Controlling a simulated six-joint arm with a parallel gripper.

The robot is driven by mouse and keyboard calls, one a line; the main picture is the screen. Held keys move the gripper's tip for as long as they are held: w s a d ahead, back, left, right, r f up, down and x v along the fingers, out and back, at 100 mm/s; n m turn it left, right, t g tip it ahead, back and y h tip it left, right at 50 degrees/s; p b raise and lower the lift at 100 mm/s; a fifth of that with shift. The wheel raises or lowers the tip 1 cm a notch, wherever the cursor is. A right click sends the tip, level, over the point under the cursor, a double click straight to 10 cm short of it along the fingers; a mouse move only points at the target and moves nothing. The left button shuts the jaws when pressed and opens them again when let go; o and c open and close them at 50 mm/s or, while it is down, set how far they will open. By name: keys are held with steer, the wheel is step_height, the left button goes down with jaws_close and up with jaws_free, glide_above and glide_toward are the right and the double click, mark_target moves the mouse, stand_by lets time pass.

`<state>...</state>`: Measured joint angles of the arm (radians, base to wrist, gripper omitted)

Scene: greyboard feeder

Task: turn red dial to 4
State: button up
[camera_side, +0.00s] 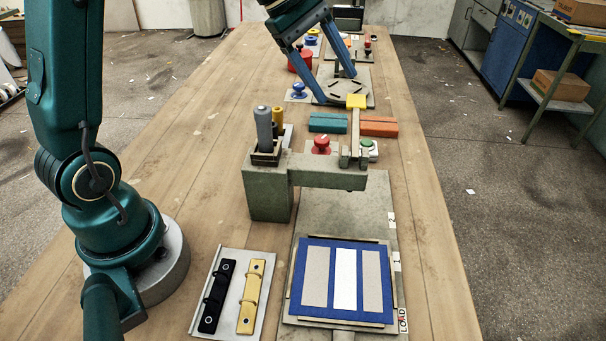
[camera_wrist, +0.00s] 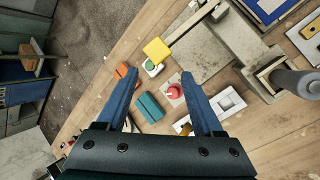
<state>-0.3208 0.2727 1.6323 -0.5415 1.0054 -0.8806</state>
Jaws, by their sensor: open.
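The red dial (camera_side: 321,144) sits on a small light plate behind the grey press arm. In the wrist view the red dial (camera_wrist: 174,91) lies below the gap between the fingertips, nearer the right finger. No pointer or number on it is readable. My gripper (camera_side: 338,88) is open and empty, with its blue fingers wide apart, above the table and farther back than the dial. In the wrist view my gripper (camera_wrist: 160,74) shows both fingers apart, with nothing between them touched.
A yellow lever pad (camera_side: 356,101) stands up beside the dial, near a green button (camera_side: 368,144). Teal (camera_side: 328,122) and orange (camera_side: 379,127) blocks lie behind it. The grey press (camera_side: 269,190) with upright cylinders stands front left. A blue knob (camera_side: 299,90) sits farther back.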

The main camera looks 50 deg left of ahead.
mark_target(321, 138)
steer(key=w+a+f+n, duration=0.1)
steer(key=a+f+n, duration=0.1)
steer(key=f, duration=0.2)
steer(key=w+a+f+n+g, duration=0.1)
steer(key=a+f+n, duration=0.2)
steer(key=a+f+n+g, duration=0.1)
steer(key=a+f+n, duration=0.1)
steer(key=a+f, duration=0.1)
steer(key=shift+w+a+f, duration=0.1)
steer(key=shift+w+f, duration=0.3)
steer(key=shift+f, duration=0.4)
steer(key=shift+x, duration=2.35)
steer(key=shift+s, duration=0.1)
steer(key=shift+g, duration=0.3)
jaws_close()
